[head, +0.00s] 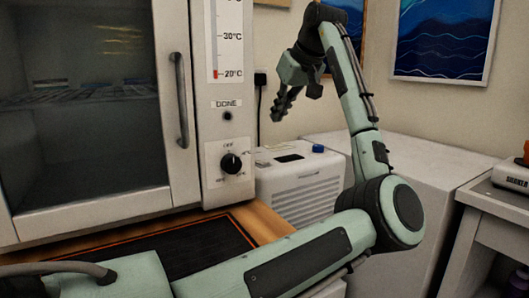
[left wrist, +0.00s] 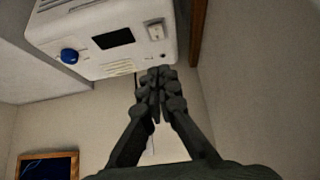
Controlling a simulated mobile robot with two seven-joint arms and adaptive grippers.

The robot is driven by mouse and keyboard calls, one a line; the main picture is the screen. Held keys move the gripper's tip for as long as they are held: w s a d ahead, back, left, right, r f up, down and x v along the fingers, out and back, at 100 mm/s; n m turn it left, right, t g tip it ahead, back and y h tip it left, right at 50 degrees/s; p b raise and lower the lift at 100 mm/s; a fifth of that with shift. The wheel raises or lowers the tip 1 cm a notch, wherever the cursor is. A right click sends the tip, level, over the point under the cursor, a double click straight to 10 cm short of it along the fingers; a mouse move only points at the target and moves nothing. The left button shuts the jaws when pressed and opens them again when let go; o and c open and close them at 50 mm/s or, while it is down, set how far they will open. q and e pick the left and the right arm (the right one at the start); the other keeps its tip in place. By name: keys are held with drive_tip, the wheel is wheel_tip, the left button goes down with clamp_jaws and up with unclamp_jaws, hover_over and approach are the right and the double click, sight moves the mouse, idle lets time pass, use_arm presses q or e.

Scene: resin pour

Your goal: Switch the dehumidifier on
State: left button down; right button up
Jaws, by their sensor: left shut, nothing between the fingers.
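The white dehumidifier (head: 300,185) stands behind my left arm in the head view, with a front grille, a dark display and a blue knob (head: 318,148) on top. In the left wrist view the dehumidifier (left wrist: 100,62) fills the upper left, with its blue knob (left wrist: 69,56), dark display (left wrist: 113,39) and a pale switch-like part (left wrist: 156,31). My left gripper (head: 278,116) is above the dehumidifier, shut and empty, fingers pointing down. In the left wrist view its closed fingertips (left wrist: 156,75) appear just below the dehumidifier's edge; contact is not visible. My right gripper is not in view.
An oven-like cabinet (head: 203,190) with a glass door, temperature scale and black dial (head: 231,163) stands at left. A dark mat (head: 190,245) lies in front of it. A white box-like unit (head: 425,185) is behind my arm. A grey device (head: 510,175) sits far right.

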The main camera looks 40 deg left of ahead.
use_arm(q)
hover_over(261, 161)
drive_tip(key=d, duration=0.2)
drive_tip(key=f, duration=0.8)
drive_tip(key=shift+s, duration=0.25)
drive_tip(key=shift+d+f, duration=0.25)
drive_tip(key=shift+f, duration=1.7)
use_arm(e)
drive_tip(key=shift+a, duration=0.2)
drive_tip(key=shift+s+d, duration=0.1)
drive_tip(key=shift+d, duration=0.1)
